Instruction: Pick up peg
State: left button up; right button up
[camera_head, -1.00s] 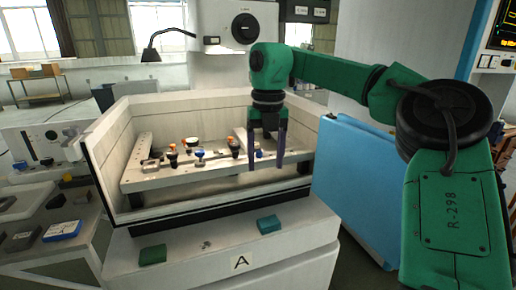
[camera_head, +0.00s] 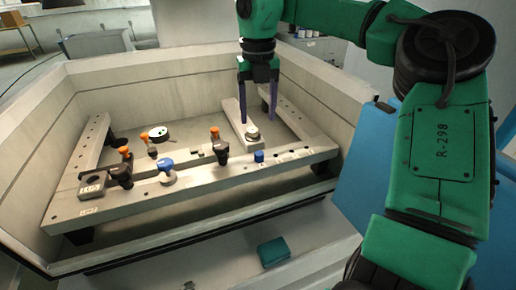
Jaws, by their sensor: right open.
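My right gripper (camera_head: 259,117) is open, its two dark purple fingers pointing down over the right part of the machine tank. A short silvery round piece (camera_head: 252,133), which may be the peg, stands on a light bar (camera_head: 230,112) just below the fingers, nearer the left fingertip. I cannot tell whether the fingers touch it, and nothing shows held between them. My left gripper is not in view.
A round white-topped piece (camera_head: 158,132) sits behind. Tank walls (camera_head: 320,90) surround them. A teal block (camera_head: 273,252) lies on the front ledge.

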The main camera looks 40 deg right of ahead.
aim_at(259, 153)
jog(key=f, duration=0.2)
jog(key=s+f, duration=0.1)
jog(key=f, duration=0.1)
jog(key=shift+s+a+p, duration=0.1)
jog(key=shift+a+p, duration=0.2)
jog(key=shift+a, duration=0.1)
jog(key=f, duration=0.2)
jog(key=f+p, duration=0.1)
jog(key=f, duration=0.1)
jog(key=f+p, duration=0.1)
jog(key=f, duration=0.2)
jog(key=shift+w+d+f, duration=0.1)
jog(key=shift+w+d, duration=0.25)
jog(key=shift+d, duration=0.05)
jog(key=shift+f, duration=0.35)
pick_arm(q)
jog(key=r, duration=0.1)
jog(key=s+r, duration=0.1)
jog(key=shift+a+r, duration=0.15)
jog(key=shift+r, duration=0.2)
pick_arm(e)
grip_shut()
